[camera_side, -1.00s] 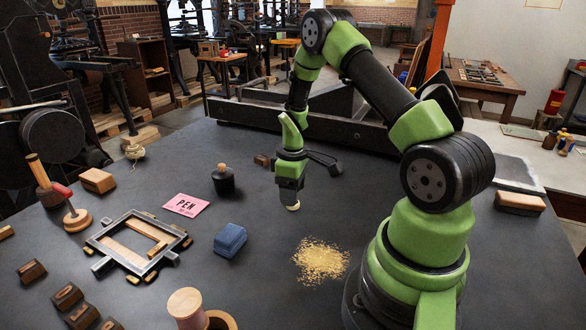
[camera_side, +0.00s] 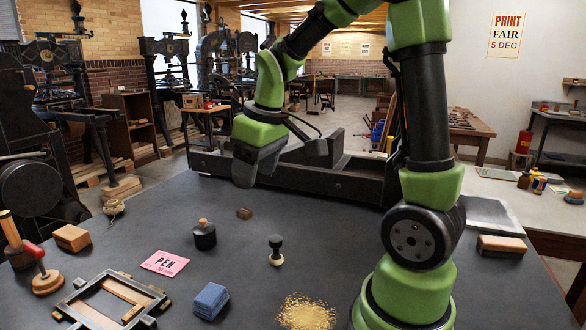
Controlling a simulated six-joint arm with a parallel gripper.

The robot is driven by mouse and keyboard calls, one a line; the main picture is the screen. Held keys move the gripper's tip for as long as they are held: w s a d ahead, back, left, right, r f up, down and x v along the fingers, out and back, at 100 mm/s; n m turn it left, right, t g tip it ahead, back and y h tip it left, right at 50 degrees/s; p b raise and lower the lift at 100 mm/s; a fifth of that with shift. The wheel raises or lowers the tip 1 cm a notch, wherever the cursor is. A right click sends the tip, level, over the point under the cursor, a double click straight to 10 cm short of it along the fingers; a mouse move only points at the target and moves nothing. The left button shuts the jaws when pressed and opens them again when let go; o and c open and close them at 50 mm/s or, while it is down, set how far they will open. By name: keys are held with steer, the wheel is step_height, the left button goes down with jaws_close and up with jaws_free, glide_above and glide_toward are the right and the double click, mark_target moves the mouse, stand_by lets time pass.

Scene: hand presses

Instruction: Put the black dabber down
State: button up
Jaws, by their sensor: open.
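The black dabber (camera_side: 276,250) stands upright on the dark table, right of the middle of the blue block and pink card. It has a black knob on top and a pale round base. My gripper (camera_side: 243,180) is raised well above and behind it in the picture, apart from it. The gripper is open and holds nothing that I can see. Its fingertips are seen from the side, so the gap between them is hard to make out.
A black pot with a wooden knob (camera_side: 204,236), a pink card (camera_side: 165,263), a blue block (camera_side: 210,301) and a small brown block (camera_side: 244,213) lie nearby. A metal frame (camera_side: 112,303) is at front left. Golden crumbs (camera_side: 306,313) lie in front. Bare table surrounds the dabber.

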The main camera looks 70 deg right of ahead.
steer(key=s+a+r+m+t, duration=0.1)
steer(key=s+a+r+t, duration=0.1)
steer(key=s+a+r, duration=0.2)
steer(key=shift+s+a+r+y, duration=0.2)
steer(key=shift+a+y, duration=0.1)
steer(key=shift+a, duration=0.6)
steer(key=shift+o, duration=0.2)
steer(key=s+a+r+m+t+y, duration=0.1)
steer(key=s+a+m+t, duration=0.1)
steer(key=s+a, duration=0.3)
steer(key=shift+s+r, duration=0.25)
steer(key=shift+s, duration=0.65)
steer(key=shift+o, duration=0.3)
steer(key=shift+s+a+y, duration=0.1)
steer(key=shift+s+y, duration=0.15)
steer(key=shift+y, duration=0.05)
